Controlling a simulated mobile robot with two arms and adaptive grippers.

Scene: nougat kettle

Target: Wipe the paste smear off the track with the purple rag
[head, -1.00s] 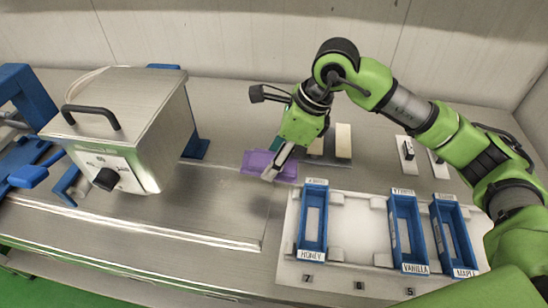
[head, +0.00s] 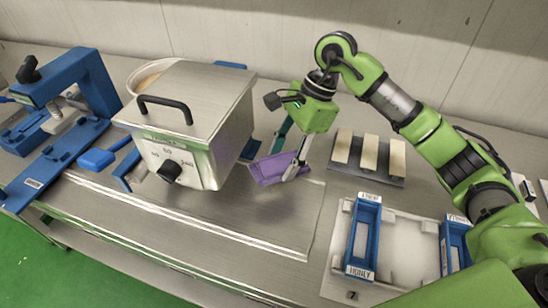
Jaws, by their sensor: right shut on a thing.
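The purple rag (head: 268,169) is in the grip of my right gripper (head: 289,165), just right of the kettle. The rag is tilted and hangs at the fingers; I cannot tell whether its lower edge touches the surface. The flat metal plate (head: 240,215) running along the front of the bench looks like the track. I cannot make out a paste smear on it; part is hidden behind the kettle and rag. My left gripper is not in view.
The steel kettle box (head: 195,115) with a black handle stands left of the rag. A blue press frame (head: 75,85) is at far left. Pale bars on a dark tray (head: 368,155) lie behind right. The blue HONEY bin (head: 364,235) sits on a white board (head: 400,260).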

